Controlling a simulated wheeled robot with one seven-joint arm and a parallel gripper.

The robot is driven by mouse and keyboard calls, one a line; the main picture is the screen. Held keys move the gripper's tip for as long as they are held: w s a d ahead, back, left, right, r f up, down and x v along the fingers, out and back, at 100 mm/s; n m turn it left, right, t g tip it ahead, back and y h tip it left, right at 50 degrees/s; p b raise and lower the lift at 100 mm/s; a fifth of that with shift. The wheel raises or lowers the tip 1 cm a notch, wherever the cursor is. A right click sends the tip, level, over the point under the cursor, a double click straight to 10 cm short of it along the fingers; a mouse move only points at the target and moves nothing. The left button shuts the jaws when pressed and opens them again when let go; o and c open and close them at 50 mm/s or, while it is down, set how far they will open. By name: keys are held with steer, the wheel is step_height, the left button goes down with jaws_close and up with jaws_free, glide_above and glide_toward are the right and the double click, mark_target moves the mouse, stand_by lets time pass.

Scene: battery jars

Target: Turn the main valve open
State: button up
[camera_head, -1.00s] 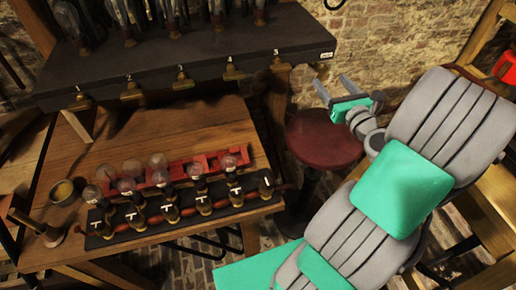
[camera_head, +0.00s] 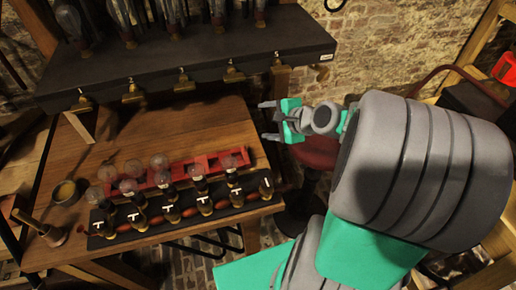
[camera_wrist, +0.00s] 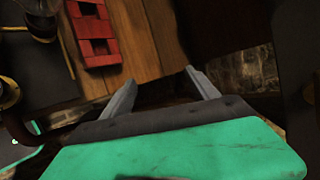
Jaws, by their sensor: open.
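My gripper (camera_head: 268,120) is open and empty, its two fingers pointing left, in front of and below the right end of the dark shelf. In the wrist view its fingers (camera_wrist: 161,80) are spread with nothing between them. A small brass fitting (camera_head: 322,73) sits just below the shelf's right end, up and to the right of my fingers and apart from them. Several numbered brass taps (camera_head: 182,82) line the shelf's front edge. I cannot tell for certain which fitting is the main valve.
The dark shelf (camera_head: 210,60) carries glass jars. Below, a wooden table (camera_head: 195,125) holds a red rack (camera_head: 213,160), glass bulbs, a black strip (camera_head: 148,229) with several small T-marked fittings, and a bowl (camera_head: 64,192). A round red stool (camera_head: 318,152) stands below my gripper.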

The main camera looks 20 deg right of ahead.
steer(key=s+a+n+g+h, duration=0.1)
steer(key=s+a+n+g, duration=0.1)
steer(key=s+n, duration=0.3)
steer(key=s+a+n+g+h+p, duration=0.1)
steer(key=s+a+n+g+h, duration=0.1)
steer(key=n, duration=0.7)
steer(key=s+a+g, duration=0.1)
steer(key=s+a, duration=0.1)
steer(key=s, duration=0.1)
steer(key=shift+a+r+g, duration=0.3)
steer(key=shift+r, duration=0.1)
